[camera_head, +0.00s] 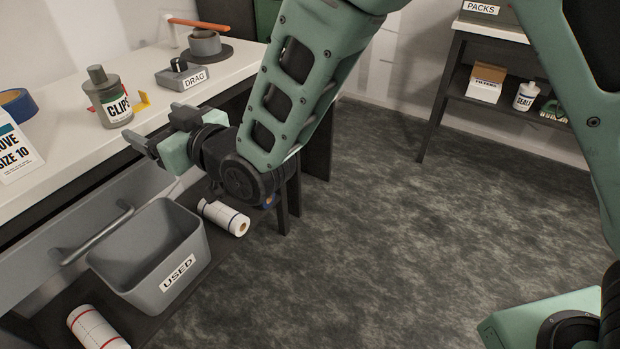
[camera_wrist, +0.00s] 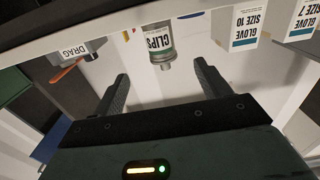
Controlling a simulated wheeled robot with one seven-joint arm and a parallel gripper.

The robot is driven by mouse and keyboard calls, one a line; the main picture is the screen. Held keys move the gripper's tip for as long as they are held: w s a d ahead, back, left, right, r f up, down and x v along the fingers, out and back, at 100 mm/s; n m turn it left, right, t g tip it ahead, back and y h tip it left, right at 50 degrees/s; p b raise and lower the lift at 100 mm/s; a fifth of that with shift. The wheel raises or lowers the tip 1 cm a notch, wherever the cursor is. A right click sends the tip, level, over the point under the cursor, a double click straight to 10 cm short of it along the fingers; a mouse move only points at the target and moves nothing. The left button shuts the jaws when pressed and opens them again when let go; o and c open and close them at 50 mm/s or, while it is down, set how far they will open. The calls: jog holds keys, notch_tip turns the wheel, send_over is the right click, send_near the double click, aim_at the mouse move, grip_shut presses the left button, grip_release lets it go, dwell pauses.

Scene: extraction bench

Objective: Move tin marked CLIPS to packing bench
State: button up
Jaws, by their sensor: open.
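The tin marked CLIPS (camera_head: 113,104) is a grey container with a white label and a narrower top. It stands upright on the white bench top (camera_head: 70,150), near the front edge. In the wrist view the tin (camera_wrist: 159,45) appears upside down, ahead of and between the fingers. My gripper (camera_head: 163,132) is open and empty, just off the bench edge, to the right of the tin and apart from it. In the wrist view my gripper (camera_wrist: 160,90) has its two fingers spread wide. I cannot tell which surface is the packing bench.
A USED bin (camera_head: 155,262) sits below. A side table (camera_head: 492,30) stands across open floor.

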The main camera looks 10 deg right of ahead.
jog(key=s+d+f+g+h, duration=0.1)
jog(key=s+d+g+h, duration=0.2)
jog(key=d, duration=0.4)
jog(key=s+d+f+m+g+h, duration=0.1)
jog(key=s+d+f+g+h, duration=0.1)
jog(key=s+d+g+h, duration=0.1)
jog(key=s+d+h, duration=0.1)
jog(key=s+d, duration=0.1)
jog(key=d, duration=0.1)
jog(key=shift+s+d, duration=0.25)
jog(key=shift+d, duration=0.1)
jog(key=shift+o, duration=0.3)
jog(key=s+d+f+m+g+h, duration=0.1)
jog(key=s+d+g+h, duration=0.4)
jog(key=s+d, duration=1.1)
jog(key=shift+d+f+g+h, duration=0.3)
jog(key=shift+d+h, duration=0.3)
jog(key=shift+d, duration=0.05)
